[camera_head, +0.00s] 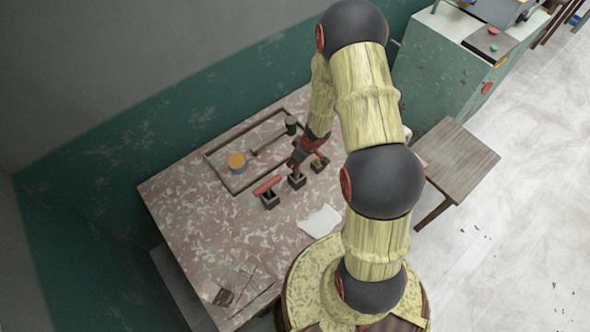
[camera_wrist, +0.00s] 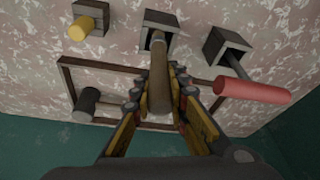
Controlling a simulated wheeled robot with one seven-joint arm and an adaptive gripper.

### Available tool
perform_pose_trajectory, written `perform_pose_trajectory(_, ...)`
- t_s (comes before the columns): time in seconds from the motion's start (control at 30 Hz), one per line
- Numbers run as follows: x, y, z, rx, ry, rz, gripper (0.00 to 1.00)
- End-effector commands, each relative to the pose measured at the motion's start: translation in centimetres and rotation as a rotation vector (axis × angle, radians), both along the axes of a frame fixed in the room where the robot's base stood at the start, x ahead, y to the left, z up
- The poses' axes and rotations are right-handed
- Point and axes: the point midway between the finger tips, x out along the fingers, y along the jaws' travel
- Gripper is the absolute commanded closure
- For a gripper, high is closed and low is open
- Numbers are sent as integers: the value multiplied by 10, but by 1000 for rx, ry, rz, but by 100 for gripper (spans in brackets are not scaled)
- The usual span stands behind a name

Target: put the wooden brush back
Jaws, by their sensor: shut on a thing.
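The wooden brush shows as a brown handle (camera_wrist: 158,65) in the wrist view. My gripper (camera_wrist: 160,95) is shut around it, and it also shows in the head view (camera_head: 300,154) above the middle block. The brush's far end is at the square opening of the middle dark block (camera_wrist: 161,20), which also shows in the head view (camera_head: 297,181). I cannot tell how deep the end sits in the opening. The bristles are not visible.
A red-handled tool (camera_wrist: 250,91) stands in a block on one side, and a yellow-handled tool (camera_wrist: 81,28) on the other. A white sheet (camera_head: 320,221) lies in front.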

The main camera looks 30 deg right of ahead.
Motion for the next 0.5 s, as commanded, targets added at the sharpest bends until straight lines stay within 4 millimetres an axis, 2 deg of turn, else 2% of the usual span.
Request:
perform_pose_trajectory(0.1,-1,0,-22,0,1,1,100)
perform_pose_trajectory(0.2,-1,0,-34,1,1,-1,100)
perform_pose_trajectory(0.5,0,0,-37,0,0,0,100)
